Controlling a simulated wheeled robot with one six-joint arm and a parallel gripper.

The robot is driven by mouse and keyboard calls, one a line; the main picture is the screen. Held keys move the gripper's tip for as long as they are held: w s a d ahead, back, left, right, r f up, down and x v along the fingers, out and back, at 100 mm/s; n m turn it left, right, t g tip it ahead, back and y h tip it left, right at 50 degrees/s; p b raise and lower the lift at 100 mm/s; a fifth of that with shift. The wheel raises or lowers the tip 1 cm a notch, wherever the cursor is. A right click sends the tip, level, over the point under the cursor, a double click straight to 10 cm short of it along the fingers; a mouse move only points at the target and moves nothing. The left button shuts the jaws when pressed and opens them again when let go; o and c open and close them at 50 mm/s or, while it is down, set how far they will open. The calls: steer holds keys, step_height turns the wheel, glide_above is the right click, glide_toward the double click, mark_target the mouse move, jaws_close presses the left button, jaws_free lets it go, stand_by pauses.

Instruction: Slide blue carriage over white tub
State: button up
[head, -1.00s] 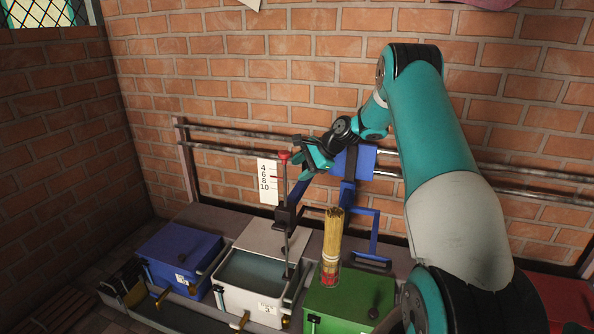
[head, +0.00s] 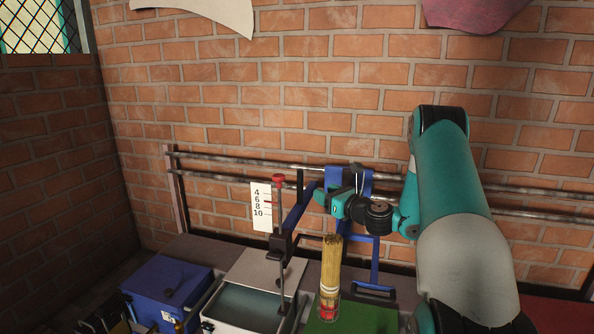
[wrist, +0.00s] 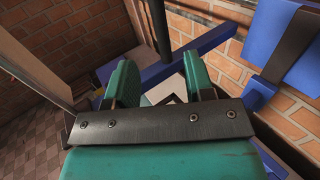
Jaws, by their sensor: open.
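The blue carriage (head: 335,180) hangs on the wall rails, with a blue arm reaching forward to a dark block. A thin upright rod with a red knob (head: 279,180) passes through that block. The rod's lower end is by the right side of the white tub (head: 208,326); I cannot tell whether it is inside the rim. The tub's grey lid is raised. My gripper (head: 328,198) is open and empty in front of the carriage, right of the rod. In the wrist view, the blue carriage (wrist: 302,42) is at right, beyond the open fingers (wrist: 160,82).
A blue tub (head: 165,290) is at left. A white number scale (head: 261,207) hangs behind the rod.

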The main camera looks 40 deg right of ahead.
mark_target(302, 182)
steer(key=w+p, duration=0.7)
steer(key=w, duration=0.6)
steer(key=shift+w+d, duration=0.2)
steer(key=shift+w, duration=0.2)
jaws_close()
